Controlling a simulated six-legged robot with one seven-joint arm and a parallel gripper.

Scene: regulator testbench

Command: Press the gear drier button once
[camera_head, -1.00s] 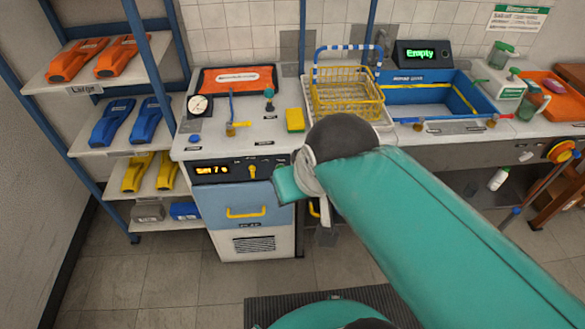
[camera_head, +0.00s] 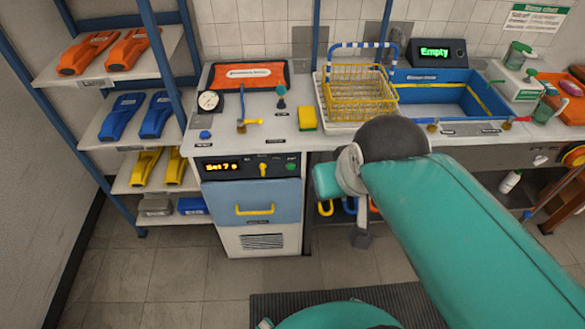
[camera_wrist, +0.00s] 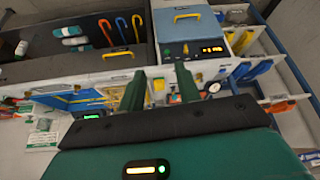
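The gear drier (camera_head: 255,220) is the white cabinet with a blue drawer and yellow handle, left of centre in the head view. Its black panel has a lit display, a yellow knob (camera_head: 263,170) and a round green button (camera_head: 291,167) at the right end. In the wrist view the drier (camera_wrist: 190,24) appears upside down beyond the fingers. My gripper (camera_wrist: 160,72) is open and empty, its two dark green fingers apart. The fingers are apart from the panel, and the left one overlaps the counter area. In the head view my arm is right of the drier, and the fingertips cannot be made out.
A shelf rack (camera_head: 130,120) with orange, blue and yellow items stands left of the drier. On the counter are a gauge (camera_head: 210,101), a yellow sponge (camera_head: 307,118) and a yellow basket (camera_head: 358,95). A blue sink (camera_head: 440,98) is at right. Coloured hooks (camera_wrist: 121,28) hang beside the drier.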

